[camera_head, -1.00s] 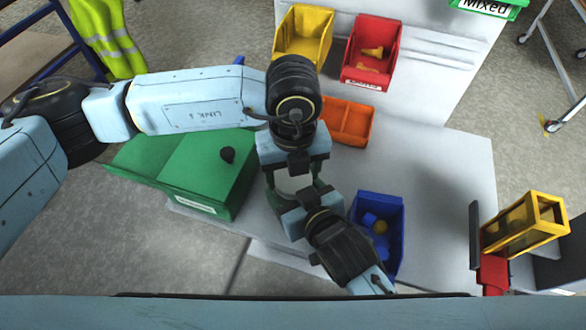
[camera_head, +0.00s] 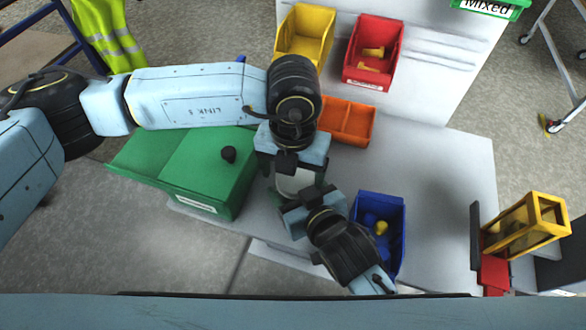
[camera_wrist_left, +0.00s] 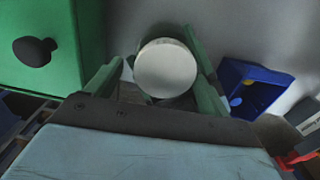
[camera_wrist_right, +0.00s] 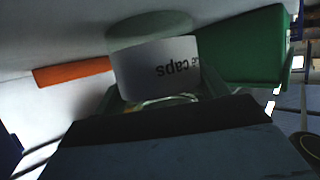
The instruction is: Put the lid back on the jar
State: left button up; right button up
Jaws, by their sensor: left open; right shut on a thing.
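The jar (camera_wrist_right: 158,70) carries a white label reading "caps", upside down in the right wrist view, with a pale green section above the label in the picture. My right gripper (camera_head: 303,203) is shut on the jar, its fingers partly hidden. A round white disc (camera_wrist_left: 166,68), apparently the lid, covers the jar's top in the left wrist view; a greenish rim shows below it. I cannot tell whether it is fully seated. My left gripper (camera_wrist_left: 158,78) is open, with a finger on each side of the disc. In the head view, a pale round top (camera_head: 297,181) shows between both grippers.
A green box (camera_head: 205,165) with a black knob stands left of the grippers. A blue bin (camera_head: 396,250) stands close at right, an orange tray (camera_head: 347,121) behind. Yellow (camera_head: 303,33) and red (camera_head: 372,50) bins are further back. The tabletop (camera_head: 445,170) at right is clear.

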pick_arm(q)
jog(key=shift+s+d+r, duration=0.1)
jog(key=shift+d+r, duration=0.05)
jog(key=shift+d, duration=0.1)
jog(key=shift+r, duration=2.2)
jog(key=shift+c, duration=0.4)
jog(key=r+n, duration=0.1)
jog(key=n, duration=0.1)
jog(key=r+n, duration=0.1)
jog(key=n, duration=0.1)
jog(key=shift+n, duration=0.4)
jog(key=n, duration=0.2)
jog(key=r+n, duration=0.1)
jog(key=shift+r+n, duration=0.2)
jog(key=shift+n, duration=0.2)
jog(key=shift+f, duration=0.15)
jog(key=shift+a+f, duration=0.1)
jog(key=shift+f, duration=3.75)
